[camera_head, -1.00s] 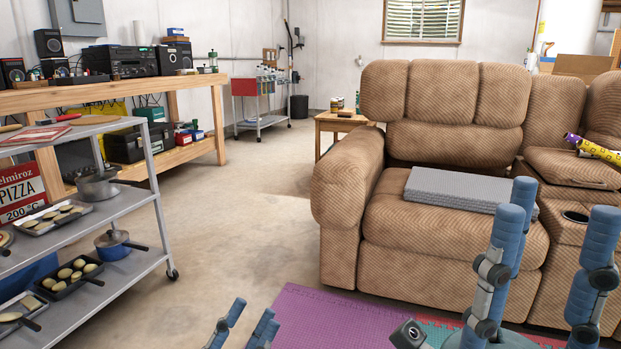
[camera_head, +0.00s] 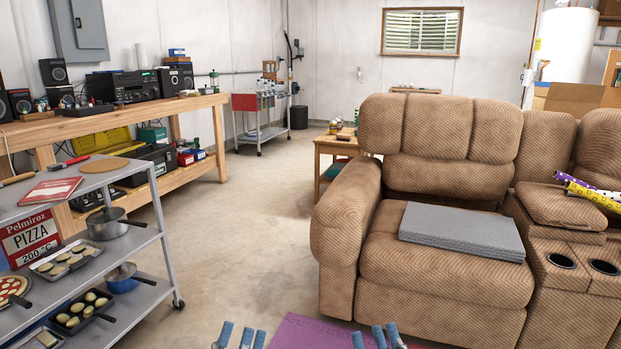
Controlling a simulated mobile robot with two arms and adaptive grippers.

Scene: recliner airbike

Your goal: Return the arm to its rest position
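My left gripper (camera_head: 240,339) shows at the bottom edge of the head view, left of centre. Only its blue fingertips are in the picture; they stand apart with nothing visible between them. My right gripper (camera_head: 376,338) shows at the bottom edge, right of centre, below the recliner's seat front. Its blue fingertips also stand apart and look empty. The rest of both grippers and both arms is below the picture.
A brown recliner (camera_head: 440,270) with a grey folded pad (camera_head: 461,232) fills the right. A grey metal cart (camera_head: 140,290) with pans stands at left, before a wooden workbench (camera_head: 110,123). A purple mat (camera_head: 305,333) lies in front. The concrete floor between is clear.

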